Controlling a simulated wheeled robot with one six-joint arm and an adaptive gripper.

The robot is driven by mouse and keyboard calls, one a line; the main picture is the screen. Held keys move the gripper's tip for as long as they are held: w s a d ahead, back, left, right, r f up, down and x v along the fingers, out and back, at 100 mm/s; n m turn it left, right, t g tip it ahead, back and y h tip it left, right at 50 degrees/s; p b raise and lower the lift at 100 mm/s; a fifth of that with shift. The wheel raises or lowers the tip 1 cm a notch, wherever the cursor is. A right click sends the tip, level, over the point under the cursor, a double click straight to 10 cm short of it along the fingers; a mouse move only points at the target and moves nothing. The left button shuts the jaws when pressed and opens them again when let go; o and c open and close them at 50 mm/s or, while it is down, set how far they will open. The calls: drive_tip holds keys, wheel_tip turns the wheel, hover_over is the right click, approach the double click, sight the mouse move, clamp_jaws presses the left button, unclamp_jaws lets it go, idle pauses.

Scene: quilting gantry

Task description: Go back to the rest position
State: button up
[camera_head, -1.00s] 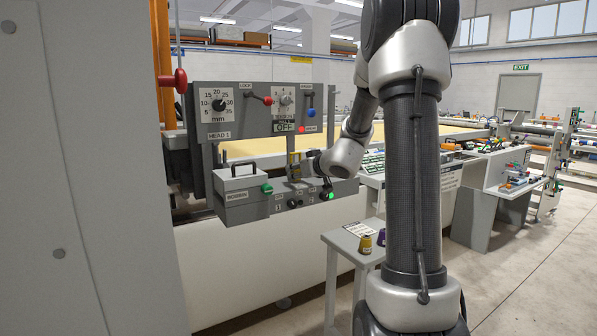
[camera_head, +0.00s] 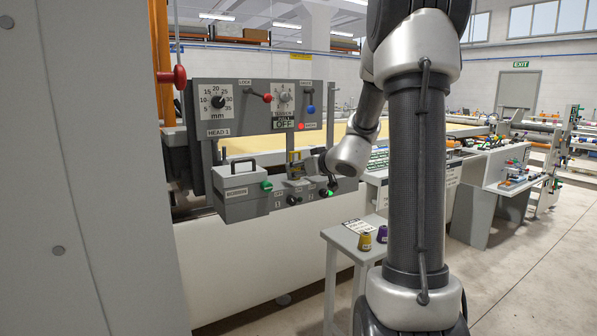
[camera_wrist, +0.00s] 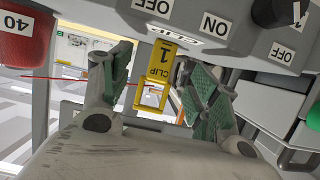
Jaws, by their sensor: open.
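The clip sits at the edge of a grey panel (camera_wrist: 215,55) labelled CLIP, ON and OFF. My fingers are small and partly hidden there.
The machine head (camera_head: 238,105) has a dial, levers and a lower box close to my gripper. A red knob (camera_wrist: 25,32) and a thin red line show in the wrist view. A small stand (camera_head: 340,238) holds yellow and purple cones. Open floor (camera_head: 530,280) lies at right.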

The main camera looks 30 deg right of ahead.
drive_tip(key=v, duration=0.9)
drive_tip(key=shift+s, duration=0.1)
